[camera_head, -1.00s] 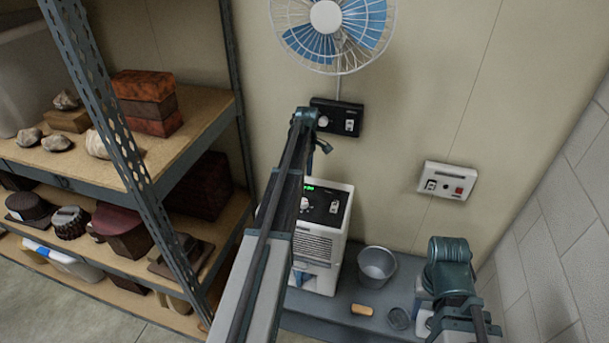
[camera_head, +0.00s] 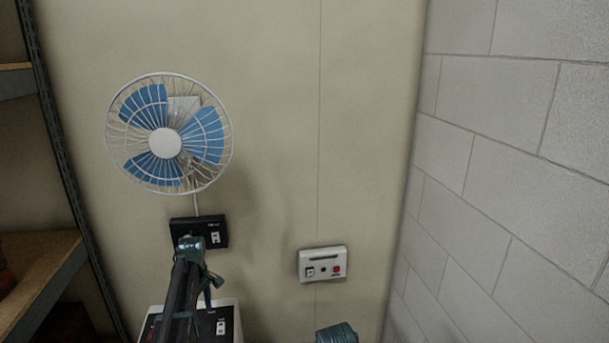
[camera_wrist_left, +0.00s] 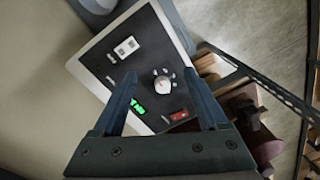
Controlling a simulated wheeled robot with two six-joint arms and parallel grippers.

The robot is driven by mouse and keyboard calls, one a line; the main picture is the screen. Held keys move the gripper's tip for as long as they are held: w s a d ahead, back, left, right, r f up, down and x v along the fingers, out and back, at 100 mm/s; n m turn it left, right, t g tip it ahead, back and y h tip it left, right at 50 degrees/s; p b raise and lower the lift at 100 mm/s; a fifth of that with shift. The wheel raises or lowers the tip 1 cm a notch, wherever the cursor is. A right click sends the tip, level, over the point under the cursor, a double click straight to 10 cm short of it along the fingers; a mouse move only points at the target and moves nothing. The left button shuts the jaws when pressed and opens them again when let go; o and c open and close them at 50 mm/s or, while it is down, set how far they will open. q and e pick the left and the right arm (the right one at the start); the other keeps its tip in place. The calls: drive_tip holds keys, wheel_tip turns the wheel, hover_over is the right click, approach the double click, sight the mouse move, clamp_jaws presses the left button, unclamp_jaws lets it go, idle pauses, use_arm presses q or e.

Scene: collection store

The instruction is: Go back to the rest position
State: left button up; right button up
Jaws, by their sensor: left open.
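My left gripper (camera_wrist_left: 160,76) is open and empty in the left wrist view, its two fingers apart. It points at the control panel of a white machine (camera_wrist_left: 144,72), with a dial, a green display and a red switch between and beyond the fingers. The fingers overlap the panel in the picture; I cannot tell how far apart they are from it. In the head view my left arm rises from the bottom in front of the same machine (camera_head: 227,322). Only a teal part of my right arm shows at the bottom edge; its gripper is out of view.
A fan (camera_head: 165,143) is on the wall above a black control box (camera_head: 212,231). A white switch box (camera_head: 323,264) is on the wall to the right. A shelf (camera_head: 40,268) stands at left, a block wall (camera_head: 510,150) at right.

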use_arm(q)
drive_tip(key=s+d+f+m+b, duration=0.3)
drive_tip(key=s+d+m, duration=0.3)
drive_tip(key=s+d, duration=0.2)
drive_tip(key=s+d+f+m+b, duration=0.3)
drive_tip(key=s+d+m, duration=0.3)
drive_tip(key=s+d, duration=0.3)
drive_tip(key=s+d+f+m+y+b, duration=0.1)
drive_tip(key=s+d+f+m+b, duration=0.2)
drive_tip(key=s+d+m, duration=0.4)
drive_tip(key=s+d+f, duration=0.1)
drive_tip(key=s+d, duration=0.1)
drive_tip(key=d, duration=0.3)
drive_tip(key=shift+s+f, duration=0.25)
drive_tip(key=shift+f, duration=0.05)
drive_tip(key=shift+d, duration=0.1)
